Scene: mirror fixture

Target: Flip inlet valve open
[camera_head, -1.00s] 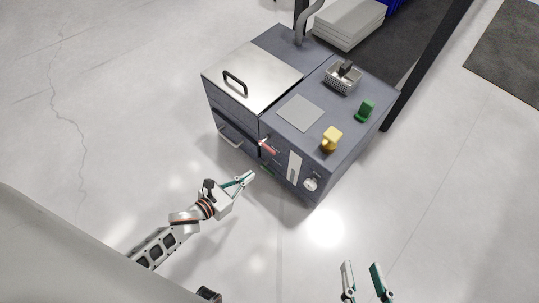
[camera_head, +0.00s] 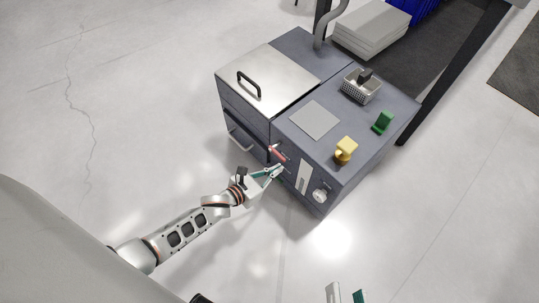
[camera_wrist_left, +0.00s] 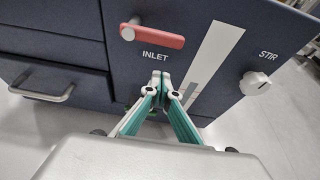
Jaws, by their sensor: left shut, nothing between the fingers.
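The inlet valve is a red lever (camera_head: 277,153) on the front of the dark blue-grey cabinet. In the left wrist view the lever (camera_wrist_left: 158,38) lies nearly level, running right from a pale pivot at its left end, above the word INLET. My left gripper (camera_head: 277,170) is shut and empty. In the left wrist view its fingertips (camera_wrist_left: 160,78) are together just below the INLET label, apart from the lever in the picture.
A white strip (camera_head: 303,176) and the STIR knob (camera_head: 320,195) are right of the valve; a drawer handle (camera_head: 240,142) is left. On top stand a yellow object (camera_head: 346,150), a green one (camera_head: 383,122) and a wire basket (camera_head: 361,86). The floor in front is clear.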

